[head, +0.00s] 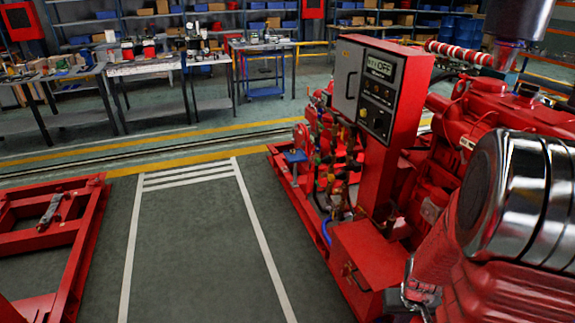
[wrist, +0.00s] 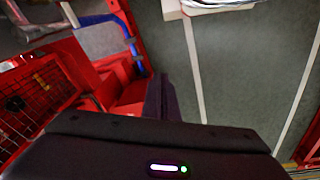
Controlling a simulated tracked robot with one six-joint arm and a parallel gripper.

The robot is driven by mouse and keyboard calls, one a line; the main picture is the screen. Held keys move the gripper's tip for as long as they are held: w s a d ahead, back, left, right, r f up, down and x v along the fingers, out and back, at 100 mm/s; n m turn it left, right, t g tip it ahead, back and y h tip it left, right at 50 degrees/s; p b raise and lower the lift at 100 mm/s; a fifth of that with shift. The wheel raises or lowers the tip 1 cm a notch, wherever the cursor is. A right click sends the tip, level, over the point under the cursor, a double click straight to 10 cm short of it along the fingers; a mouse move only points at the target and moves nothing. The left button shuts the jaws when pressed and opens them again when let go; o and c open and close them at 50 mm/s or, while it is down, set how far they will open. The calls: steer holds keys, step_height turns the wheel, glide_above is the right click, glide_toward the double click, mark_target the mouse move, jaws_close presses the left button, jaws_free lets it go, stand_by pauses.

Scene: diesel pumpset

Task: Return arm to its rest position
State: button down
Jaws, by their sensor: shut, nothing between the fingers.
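My gripper (wrist: 160,98) shows in the wrist view as a dark upright shape above its dark housing, with a white light and a green light on the housing. The fingers are together with nothing between them. I do not make out my arm or gripper in the head view. The red diesel pumpset (head: 370,240) fills the right of the head view, with a red control panel (head: 380,90) standing upright on it. In the wrist view, red machinery (wrist: 120,85) with a blue hose lies left of the gripper, apart from it.
A red frame (head: 75,240) with a metal tool (head: 50,208) on it stands at left. Clear grey floor (head: 195,250) with white lines lies between. Workbenches (head: 150,66) and shelves stand behind. A pale object (wrist: 215,5) shows at the wrist view's top edge.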

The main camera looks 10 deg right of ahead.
steer(key=s+a+r+n+t, duration=0.1)
steer(key=a+r+t, duration=0.1)
steer(key=a+r, duration=0.9)
steer(key=s+a+r+n+t+y, duration=0.1)
steer(key=s+a+r+n+t, duration=0.1)
steer(key=a+r, duration=0.9)
step_height(320, 180, up, 7)
steer(key=shift+s+a+f+n, duration=0.2)
steer(key=shift+s+a+n, duration=0.1)
steer(key=shift+a, duration=0.1)
